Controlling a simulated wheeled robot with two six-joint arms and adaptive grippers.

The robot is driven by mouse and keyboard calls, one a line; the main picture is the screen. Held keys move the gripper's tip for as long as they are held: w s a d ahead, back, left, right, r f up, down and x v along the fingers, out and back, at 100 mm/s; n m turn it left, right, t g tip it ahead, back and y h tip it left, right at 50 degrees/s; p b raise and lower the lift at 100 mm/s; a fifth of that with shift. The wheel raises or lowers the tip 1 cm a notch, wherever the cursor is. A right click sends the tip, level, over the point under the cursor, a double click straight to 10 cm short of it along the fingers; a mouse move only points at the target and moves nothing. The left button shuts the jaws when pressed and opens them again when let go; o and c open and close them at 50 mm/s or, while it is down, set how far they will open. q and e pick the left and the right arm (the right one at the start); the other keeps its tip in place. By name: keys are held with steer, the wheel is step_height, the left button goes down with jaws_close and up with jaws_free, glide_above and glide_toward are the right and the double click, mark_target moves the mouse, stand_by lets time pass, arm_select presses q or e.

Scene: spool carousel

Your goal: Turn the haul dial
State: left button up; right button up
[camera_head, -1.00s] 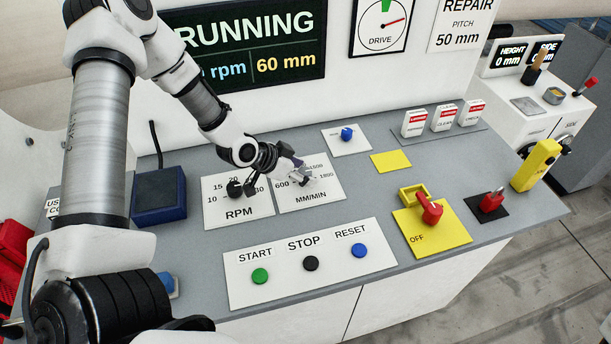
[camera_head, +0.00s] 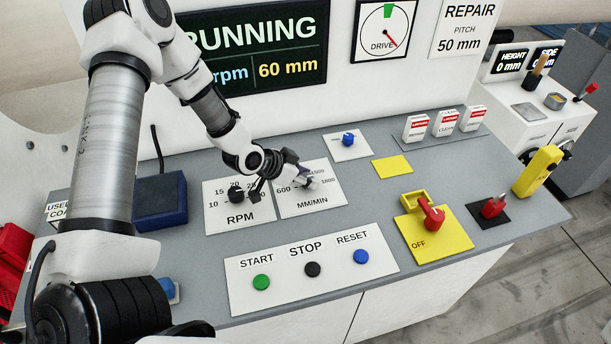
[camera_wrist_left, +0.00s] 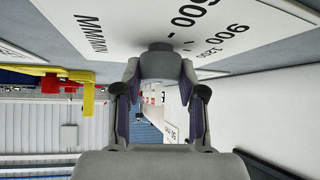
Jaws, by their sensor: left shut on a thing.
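The haul dial (camera_wrist_left: 160,47) is a grey knob on the white MM/MIN plate (camera_head: 318,203), marked 600 to 1800. My left gripper (camera_head: 307,181) is at this dial and mostly covers it in the head view. In the left wrist view the two fingers (camera_wrist_left: 160,78) are shut on the knob, one on each side. Which mark the dial points to cannot be read. My right gripper is not in view.
The black RPM dial (camera_head: 236,195) sits close to the left of my gripper. START, STOP and RESET buttons (camera_head: 312,269) lie in front. A blue knob (camera_head: 348,139) is behind, and a red switch on a yellow plate (camera_head: 440,240) is to the right. The display (camera_head: 262,50) reads RUNNING, 60 mm.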

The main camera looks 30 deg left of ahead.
arm_select(q)
steer(key=shift+s+f, duration=0.1)
steer(key=n+y, duration=0.2)
steer(key=shift+d+f+n+t, duration=0.1)
steer(key=shift+n+t, duration=0.3)
steer(key=n+y+b, duration=0.1)
steer(key=n+y, duration=0.1)
steer(key=n, duration=0.1)
steer(key=shift+y, duration=0.4)
steer(key=shift+n+y, duration=0.8)
steer(key=shift+n, duration=0.5)
steer(key=shift+b, duration=0.3)
steer(key=o, duration=1.2)
steer(key=shift+c, duration=0.2)
steer(key=shift+w, duration=0.2)
